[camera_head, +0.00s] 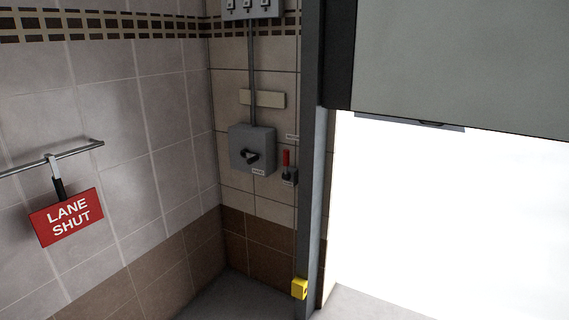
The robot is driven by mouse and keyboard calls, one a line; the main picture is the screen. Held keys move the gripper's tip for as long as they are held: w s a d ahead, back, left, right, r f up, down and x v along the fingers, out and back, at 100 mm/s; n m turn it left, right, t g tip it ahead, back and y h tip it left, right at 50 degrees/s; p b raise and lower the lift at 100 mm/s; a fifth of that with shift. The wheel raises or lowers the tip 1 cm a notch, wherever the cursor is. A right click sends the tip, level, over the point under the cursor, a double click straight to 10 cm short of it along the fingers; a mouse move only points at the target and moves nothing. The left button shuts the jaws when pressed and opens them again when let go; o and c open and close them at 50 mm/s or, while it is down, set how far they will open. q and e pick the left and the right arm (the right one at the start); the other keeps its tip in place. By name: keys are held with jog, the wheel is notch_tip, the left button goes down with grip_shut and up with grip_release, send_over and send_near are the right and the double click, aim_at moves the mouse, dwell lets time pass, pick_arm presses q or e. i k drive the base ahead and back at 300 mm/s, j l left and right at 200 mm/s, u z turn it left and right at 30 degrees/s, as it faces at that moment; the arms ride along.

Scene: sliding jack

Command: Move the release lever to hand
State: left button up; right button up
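The release lever (285,158) has a red handle and stands upright on a small dark base (289,176) fixed to the tiled wall, just left of the door frame. Small labels sit above and below it, too small to read with certainty. Neither of my grippers shows in the head view.
A grey switch box (252,149) with a black rotary knob is left of the lever. A red "LANE SHUT" sign (67,217) hangs from a rail (50,158) at left. A grey door panel (460,65) hangs partly raised over a bright opening. A yellow block (299,289) sits low on the frame (313,150).

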aim_at(286, 175)
jog(key=i+l+u, duration=0.15)
jog(key=u, duration=0.35)
jog(key=i+l+u, duration=0.1)
jog(key=u, duration=0.35)
jog(key=l+u, duration=0.25)
jog(key=u, duration=0.25)
jog(key=l+u, duration=0.25)
jog(key=u, duration=0.25)
jog(key=i+l, duration=0.05)
